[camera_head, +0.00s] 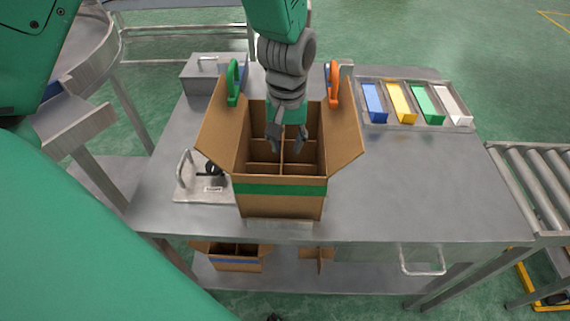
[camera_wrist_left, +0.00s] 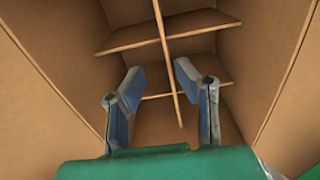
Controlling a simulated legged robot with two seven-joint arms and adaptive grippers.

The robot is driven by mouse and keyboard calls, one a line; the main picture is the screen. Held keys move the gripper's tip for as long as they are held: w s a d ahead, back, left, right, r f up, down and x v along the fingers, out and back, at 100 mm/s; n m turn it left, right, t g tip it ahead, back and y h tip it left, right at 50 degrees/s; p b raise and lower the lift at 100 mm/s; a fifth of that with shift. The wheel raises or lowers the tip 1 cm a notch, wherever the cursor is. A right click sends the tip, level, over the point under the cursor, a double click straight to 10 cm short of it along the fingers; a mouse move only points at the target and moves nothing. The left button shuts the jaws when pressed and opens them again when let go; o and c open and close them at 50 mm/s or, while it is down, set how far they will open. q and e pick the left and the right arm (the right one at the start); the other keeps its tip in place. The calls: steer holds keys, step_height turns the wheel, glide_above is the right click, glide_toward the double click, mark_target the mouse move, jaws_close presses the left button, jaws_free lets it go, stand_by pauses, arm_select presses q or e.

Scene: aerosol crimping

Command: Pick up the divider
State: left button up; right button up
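The cardboard divider (camera_head: 283,154) stands inside the open cardboard box (camera_head: 281,205) on the metal table, its crossed strips forming cells. In the wrist view the divider (camera_wrist_left: 163,35) shows one long strip crossed by shorter ones. My left gripper (camera_head: 286,141) points down into the box mouth. In the wrist view its two fingers (camera_wrist_left: 159,67) are apart, with the long strip running between them; I cannot tell whether they touch it. My right gripper is not in view.
The box flaps (camera_head: 344,136) spread to both sides. Green (camera_head: 235,82) and orange (camera_head: 333,84) clips stand at its back. A toggle-handled fixture (camera_head: 203,184) is left, a tray of coloured blocks (camera_head: 414,119) right. Another box (camera_head: 235,262) and divider (camera_head: 317,257) lie on the lower shelf.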

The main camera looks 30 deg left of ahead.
arm_select(q)
steer(key=f, duration=0.2)
steer(key=a+f, duration=0.1)
steer(key=f, duration=0.2)
steer(key=a+f, duration=0.1)
steer(key=f, duration=0.1)
steer(key=shift+w+f+b, duration=0.25)
steer(key=shift+b, duration=0.1)
steer(key=shift+d+f, duration=0.15)
steer(key=shift+f, duration=0.1)
steer(key=shift+d+r, duration=0.1)
steer(key=shift+d, duration=0.35)
jaws_close()
steer(key=shift+a, duration=0.4)
